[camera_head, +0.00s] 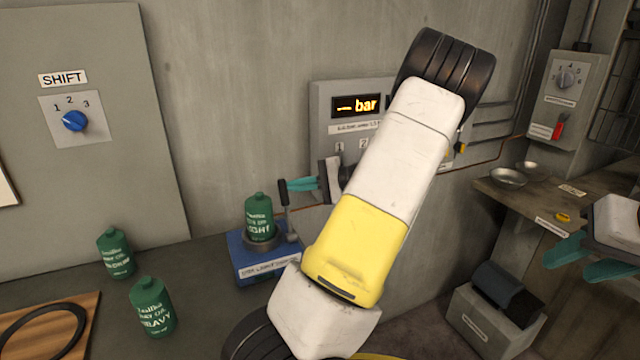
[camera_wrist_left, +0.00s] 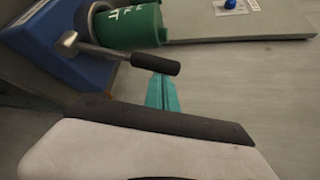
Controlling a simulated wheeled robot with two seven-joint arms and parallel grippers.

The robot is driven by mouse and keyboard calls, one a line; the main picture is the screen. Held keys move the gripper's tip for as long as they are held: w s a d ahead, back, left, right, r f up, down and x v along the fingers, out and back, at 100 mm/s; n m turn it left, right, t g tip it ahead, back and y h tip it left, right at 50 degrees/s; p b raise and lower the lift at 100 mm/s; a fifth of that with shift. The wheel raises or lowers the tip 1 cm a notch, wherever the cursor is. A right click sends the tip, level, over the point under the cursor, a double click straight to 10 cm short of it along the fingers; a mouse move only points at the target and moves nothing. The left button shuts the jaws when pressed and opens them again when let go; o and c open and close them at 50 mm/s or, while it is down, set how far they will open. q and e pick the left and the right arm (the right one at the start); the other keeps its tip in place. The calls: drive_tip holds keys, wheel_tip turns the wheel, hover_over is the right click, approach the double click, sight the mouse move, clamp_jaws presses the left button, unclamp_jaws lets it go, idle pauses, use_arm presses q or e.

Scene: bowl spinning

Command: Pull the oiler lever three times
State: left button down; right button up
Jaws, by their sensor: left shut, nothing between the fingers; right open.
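The oiler has a blue base (camera_head: 250,268) with a green bottle marked LIGHT (camera_head: 259,218) upright on it. Its lever has a black handle (camera_head: 283,192), standing up beside the bottle in the head view. In the left wrist view the handle (camera_wrist_left: 155,64) ends a grey metal rod. My left gripper (camera_head: 292,185) has its teal fingers shut and empty, right by the handle; in the wrist view the fingertips (camera_wrist_left: 163,80) meet the handle's edge, and I cannot tell whether they touch. My right gripper (camera_head: 563,252) is open and empty at the far right.
Two more green bottles, MEDIUM (camera_head: 116,254) and HEAVY (camera_head: 153,306), stand left on the bench. A panel with a bar display (camera_head: 357,106) is behind my left arm. A shelf with metal dishes (camera_head: 508,178) is at the right. A grey box (camera_head: 492,318) stands below it.

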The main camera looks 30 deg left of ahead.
use_arm(q)
drive_tip(key=s+d+n+g+y, duration=0.2)
drive_tip(key=s+d+n+y, duration=0.2)
drive_tip(key=s+d+n, duration=0.3)
drive_tip(key=shift+s+d+n+y, duration=0.35)
drive_tip(key=shift+d+n, duration=0.25)
drive_tip(key=shift+d, duration=0.5)
drive_tip(key=shift+f, duration=0.15)
drive_tip(key=shift+d, duration=0.1)
